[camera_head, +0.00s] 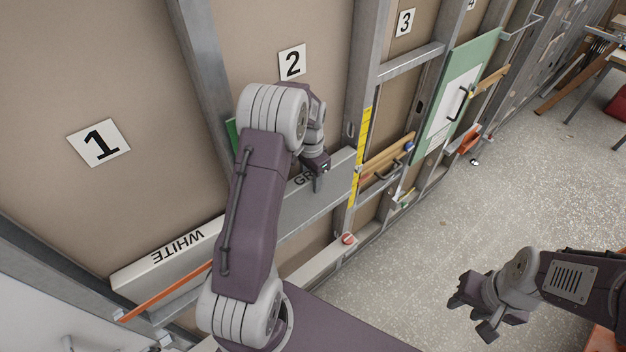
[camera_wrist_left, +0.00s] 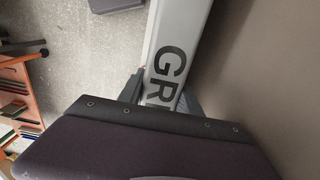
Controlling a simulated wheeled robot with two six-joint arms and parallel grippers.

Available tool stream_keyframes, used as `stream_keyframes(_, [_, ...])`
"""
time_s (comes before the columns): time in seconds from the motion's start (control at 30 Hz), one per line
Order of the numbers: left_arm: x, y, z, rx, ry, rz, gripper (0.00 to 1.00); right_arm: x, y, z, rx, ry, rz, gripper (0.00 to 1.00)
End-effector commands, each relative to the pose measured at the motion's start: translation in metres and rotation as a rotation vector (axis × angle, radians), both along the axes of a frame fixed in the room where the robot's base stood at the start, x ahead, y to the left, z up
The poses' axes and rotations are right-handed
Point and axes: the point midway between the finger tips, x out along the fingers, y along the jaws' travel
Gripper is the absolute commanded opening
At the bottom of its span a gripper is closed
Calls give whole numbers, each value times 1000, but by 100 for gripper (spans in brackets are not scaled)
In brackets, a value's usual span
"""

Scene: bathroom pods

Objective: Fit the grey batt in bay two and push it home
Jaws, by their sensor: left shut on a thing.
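The grey batt (camera_head: 335,188) is a long pale slab with "GR" lettering showing. It lies across the lower part of bay two, under the number 2 sign (camera_head: 292,62), with its right end close to the right stud. My left gripper (camera_head: 318,172) is shut on its upper edge. In the left wrist view the batt (camera_wrist_left: 182,40) runs between the two fingers (camera_wrist_left: 160,98), and my wrist covers the rest of its lettering. My arm hides the batt's left part in the head view. I cannot tell how deep it sits. My right gripper (camera_head: 480,312) is open and empty over the floor.
A white batt (camera_head: 150,272) lies low in bay one, under the number 1 sign (camera_head: 98,143), with an orange strip (camera_head: 165,292) below it. A yellow strip (camera_head: 360,150) runs up the right stud. A green panel (camera_head: 470,60) stands further right.

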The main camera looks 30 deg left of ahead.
Motion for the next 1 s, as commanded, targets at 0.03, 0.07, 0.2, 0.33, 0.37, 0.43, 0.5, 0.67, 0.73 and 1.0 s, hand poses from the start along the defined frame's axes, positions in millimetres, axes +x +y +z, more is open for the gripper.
stream_keyframes(0.03, [0,0,-3,1,-1,0,0,0,0,-2,0,0,0,36])
stream_keyframes(0.07, [0,0,-3,1,-1,0,0,0,0,-2,0,0,0,36])
stream_keyframes(0.2, [0,0,-3,1,-1,0,0,0,0,-2,0,0,0,36])
stream_keyframes(0.33, [0,0,-3,1,-1,0,0,0,0,-2,0,0,0,36])
stream_keyframes(0.37, [0,0,-3,1,-1,0,0,0,0,-2,0,0,0,36])
stream_keyframes(0.43, [0,0,-3,1,-1,0,60,0,0,-2,0,0,0,36])
stream_keyframes(0.5, [0,0,-3,1,-1,0,66,0,0,-2,0,0,0,36])
stream_keyframes(0.67, [0,0,-3,1,-1,0,66,0,0,-2,0,0,0,36])
stream_keyframes(0.73, [0,0,-4,0,0,0,66,0,0,-2,0,0,0,36])
stream_keyframes(1.0, [2,0,36,2,-8,0,66,0,0,-19,0,0,0,36])
